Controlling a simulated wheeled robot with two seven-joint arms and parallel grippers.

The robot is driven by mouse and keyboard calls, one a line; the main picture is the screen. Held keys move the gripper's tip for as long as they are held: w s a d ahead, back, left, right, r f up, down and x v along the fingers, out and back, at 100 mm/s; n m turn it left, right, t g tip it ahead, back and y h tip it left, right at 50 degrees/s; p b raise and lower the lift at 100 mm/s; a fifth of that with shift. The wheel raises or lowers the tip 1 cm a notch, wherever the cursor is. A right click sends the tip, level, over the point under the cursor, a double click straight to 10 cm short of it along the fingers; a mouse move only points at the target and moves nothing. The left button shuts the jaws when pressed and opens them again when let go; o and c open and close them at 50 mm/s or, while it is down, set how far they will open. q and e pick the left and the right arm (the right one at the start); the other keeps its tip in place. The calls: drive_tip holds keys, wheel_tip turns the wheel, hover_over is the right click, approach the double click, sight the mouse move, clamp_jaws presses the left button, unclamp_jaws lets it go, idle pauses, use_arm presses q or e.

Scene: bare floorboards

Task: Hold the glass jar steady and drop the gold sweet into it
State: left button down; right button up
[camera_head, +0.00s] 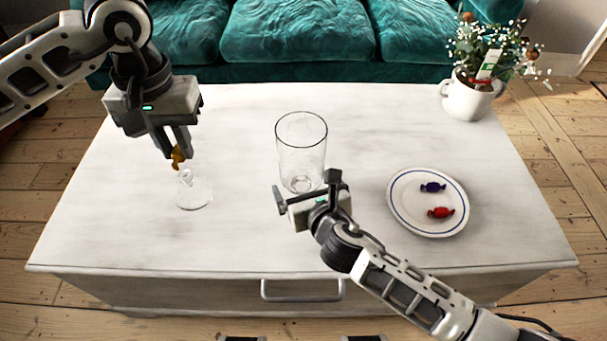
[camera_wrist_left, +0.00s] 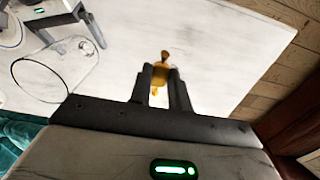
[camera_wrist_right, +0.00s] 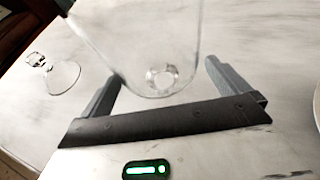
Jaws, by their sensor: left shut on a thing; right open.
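The clear glass jar (camera_head: 301,140) stands upright and open at the middle of the white table. My right gripper (camera_head: 306,187) is open at the near side of the jar's base. In the right wrist view the jar (camera_wrist_right: 150,50) shows between the spread fingers (camera_wrist_right: 162,76), with a gap on either side. My left gripper (camera_head: 172,148) is shut on the gold sweet (camera_head: 178,158), held above the table left of the jar. The sweet also shows between the fingertips in the left wrist view (camera_wrist_left: 161,70). I see nothing inside the jar.
A glass lid with a knob (camera_head: 196,194) lies on the table below my left gripper. A blue-rimmed white plate (camera_head: 411,222) at the right holds a purple sweet (camera_head: 433,187) and a red sweet (camera_head: 441,212). A potted plant (camera_head: 468,100) stands at the back right corner.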

use_arm(q)
drive_tip(key=shift+f+b, duration=0.55)
drive_tip(key=shift+f, duration=0.3)
use_arm(e)
drive_tip(key=shift+x, duration=1.05)
drive_tip(key=c, duration=1.3)
use_arm(q)
drive_tip(key=w+d+r, duration=0.3)
drive_tip(key=w+d, duration=0.2)
drive_tip(key=d, duration=0.5)
approach(290, 115)
drive_tip(key=s, duration=0.4)
drive_tip(key=shift+d+f, duration=0.1)
drive_tip(key=shift+f, duration=3.15)
